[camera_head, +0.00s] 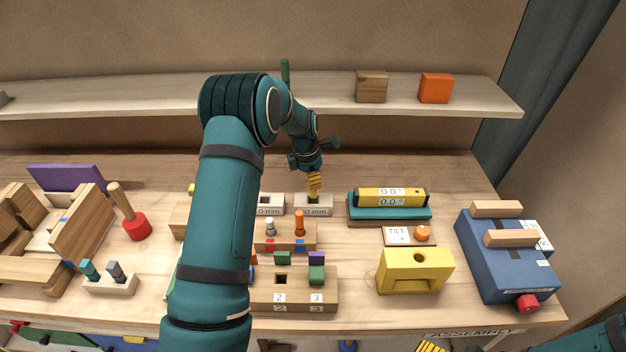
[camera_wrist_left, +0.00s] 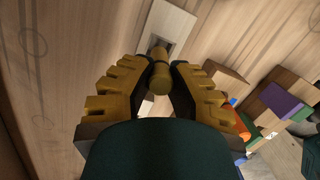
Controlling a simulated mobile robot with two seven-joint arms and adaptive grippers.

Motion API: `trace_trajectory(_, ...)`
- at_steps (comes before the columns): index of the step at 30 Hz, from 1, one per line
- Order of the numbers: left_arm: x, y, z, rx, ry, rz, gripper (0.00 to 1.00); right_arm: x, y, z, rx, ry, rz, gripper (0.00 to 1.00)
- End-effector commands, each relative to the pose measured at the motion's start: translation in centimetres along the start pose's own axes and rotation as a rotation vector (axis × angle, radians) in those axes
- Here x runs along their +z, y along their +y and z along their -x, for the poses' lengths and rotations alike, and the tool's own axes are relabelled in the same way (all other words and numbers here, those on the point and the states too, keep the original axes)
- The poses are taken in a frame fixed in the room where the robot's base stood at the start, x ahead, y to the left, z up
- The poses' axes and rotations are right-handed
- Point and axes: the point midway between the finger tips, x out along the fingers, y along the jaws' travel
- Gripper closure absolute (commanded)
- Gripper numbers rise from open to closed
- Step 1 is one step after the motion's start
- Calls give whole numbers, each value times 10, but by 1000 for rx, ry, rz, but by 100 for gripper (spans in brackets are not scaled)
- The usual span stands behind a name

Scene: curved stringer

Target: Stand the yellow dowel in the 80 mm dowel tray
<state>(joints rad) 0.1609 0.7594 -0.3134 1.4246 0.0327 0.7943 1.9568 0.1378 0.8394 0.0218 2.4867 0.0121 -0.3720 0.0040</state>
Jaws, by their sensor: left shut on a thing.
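The yellow dowel (camera_wrist_left: 160,76) is upright between the ridged yellow fingers of my left gripper (camera_head: 314,184), which also shows in the left wrist view (camera_wrist_left: 160,72). The gripper is shut on it. The dowel's far end is at the square hole of a pale tray (camera_wrist_left: 169,22); how deep it sits I cannot tell. In the head view this tray (camera_head: 314,211) has a label ending in "0 mm", its first digit unclear. My right gripper (camera_head: 432,346) shows only as yellow fingertips at the bottom edge.
A similar pale tray (camera_head: 270,204) stands just left. In front are a peg block (camera_head: 285,240) and a wooden block with a square hole (camera_head: 300,296). A yellow level (camera_head: 390,197) lies to the right. A shelf (camera_head: 320,98) runs behind my left arm.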

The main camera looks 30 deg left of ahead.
Motion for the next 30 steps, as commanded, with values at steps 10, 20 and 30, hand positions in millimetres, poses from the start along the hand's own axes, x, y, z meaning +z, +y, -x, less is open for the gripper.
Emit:
trace_trajectory(10, 0, 0, 0, 0, 0, 0, 100, 0, -1, 2, 0, 0, 0, 0)
trace_trajectory(20, -1, 0, -4, 0, 0, 0, 100, 0, 0, 0, 0, 0, 0, 0)
trace_trajectory(30, -2, 0, -12, 0, 0, 0, 100, 1, 2, -4, 0, 0, 0, 0)
